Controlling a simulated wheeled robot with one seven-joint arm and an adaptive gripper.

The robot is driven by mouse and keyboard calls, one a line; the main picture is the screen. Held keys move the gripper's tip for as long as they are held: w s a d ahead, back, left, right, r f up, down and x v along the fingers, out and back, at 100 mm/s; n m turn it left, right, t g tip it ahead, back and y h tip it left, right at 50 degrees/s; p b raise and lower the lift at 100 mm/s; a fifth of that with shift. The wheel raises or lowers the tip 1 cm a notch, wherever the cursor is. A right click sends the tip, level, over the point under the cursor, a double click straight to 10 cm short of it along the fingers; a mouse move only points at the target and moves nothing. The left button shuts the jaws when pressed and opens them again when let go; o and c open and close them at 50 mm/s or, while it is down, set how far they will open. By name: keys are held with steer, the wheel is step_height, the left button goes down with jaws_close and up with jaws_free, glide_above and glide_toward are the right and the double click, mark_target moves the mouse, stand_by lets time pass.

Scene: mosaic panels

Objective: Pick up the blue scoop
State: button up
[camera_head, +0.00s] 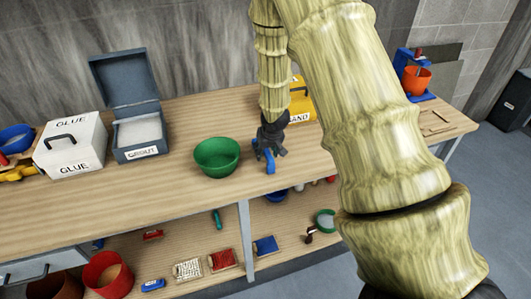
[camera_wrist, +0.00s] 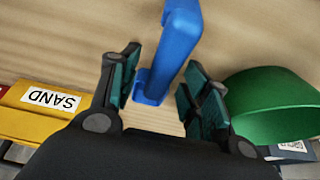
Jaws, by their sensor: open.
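The blue scoop (camera_wrist: 178,42) lies between the two fingers of my gripper (camera_wrist: 163,78) in the wrist view. Its long bar runs up out of the picture and its lower end is a squared blue part. My gripper is open, with a gap visible on both sides of the scoop. In the head view my gripper (camera_head: 269,146) points down over the bench, with a small part of the blue scoop (camera_head: 269,163) showing below it. The rest of the scoop is hidden there by the gripper.
A green bowl (camera_head: 217,157) stands close to the left of my gripper on the wooden bench (camera_head: 185,200). A yellow SAND box (camera_head: 301,103) is behind. A grey GROUT box (camera_head: 138,145) and a white GLUE box (camera_head: 72,147) stand farther left.

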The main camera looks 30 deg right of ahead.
steer(key=shift+w+d+f, duration=0.1)
steer(key=shift+w+f, duration=0.05)
steer(key=shift+f, duration=0.25)
jaws_close()
steer(key=shift+r, duration=0.1)
steer(key=shift+r+b, duration=0.8)
steer(key=shift+r, duration=0.8)
steer(key=s+a+b, duration=0.2)
steer(key=s, duration=0.5)
steer(key=s+a+r+b, duration=0.1)
steer(key=s+a+b, duration=0.2)
steer(key=s, duration=0.5)
steer(key=shift+a+r+b, duration=0.15)
steer(key=shift+r+b, duration=0.15)
steer(key=shift+b, duration=0.05)
